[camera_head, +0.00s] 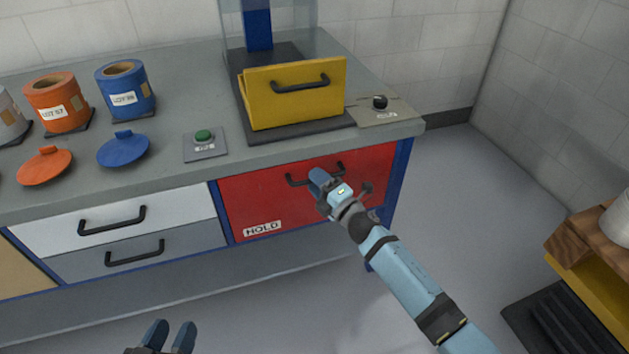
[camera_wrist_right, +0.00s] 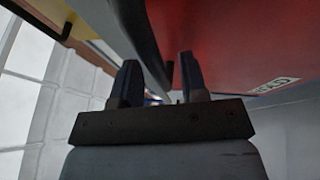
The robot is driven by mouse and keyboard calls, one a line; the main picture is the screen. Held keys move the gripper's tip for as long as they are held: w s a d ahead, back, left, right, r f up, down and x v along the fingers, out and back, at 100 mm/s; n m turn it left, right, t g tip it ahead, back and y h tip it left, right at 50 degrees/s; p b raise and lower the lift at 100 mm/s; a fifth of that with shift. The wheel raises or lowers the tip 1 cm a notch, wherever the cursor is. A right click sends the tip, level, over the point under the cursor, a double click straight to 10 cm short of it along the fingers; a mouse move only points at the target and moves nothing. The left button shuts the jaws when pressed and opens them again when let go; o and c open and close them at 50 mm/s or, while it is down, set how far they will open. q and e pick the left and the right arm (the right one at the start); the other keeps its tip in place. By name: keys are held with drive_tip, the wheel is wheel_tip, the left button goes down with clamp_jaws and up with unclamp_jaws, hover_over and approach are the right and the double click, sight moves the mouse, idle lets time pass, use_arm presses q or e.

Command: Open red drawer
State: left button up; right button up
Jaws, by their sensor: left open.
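The red drawer (camera_head: 270,195) with a HOLD label is at the right end of the bench, and its front looks flush with the frame. Its black bar handle (camera_head: 298,181) runs along the upper part of the front. My right gripper (camera_head: 325,185) is at this handle and covers its middle. In the right wrist view its two fingers (camera_wrist_right: 160,82) stand apart, close to the red front (camera_wrist_right: 235,45). I cannot tell whether the handle lies between them. My left gripper (camera_head: 170,337) is open and empty at the bottom edge of the head view, well away from the drawer.
White (camera_head: 180,208) and grey (camera_head: 190,243) drawers are left of the red one.

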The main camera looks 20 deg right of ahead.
use_arm(q)
drive_tip(key=shift+r, duration=0.15)
use_arm(e)
drive_tip(key=shift+w+a+r, duration=0.1)
drive_tip(key=shift+w+a, duration=0.15)
drive_tip(key=shift+w, duration=0.2)
clamp_jaws()
drive_tip(key=shift+s, duration=0.1)
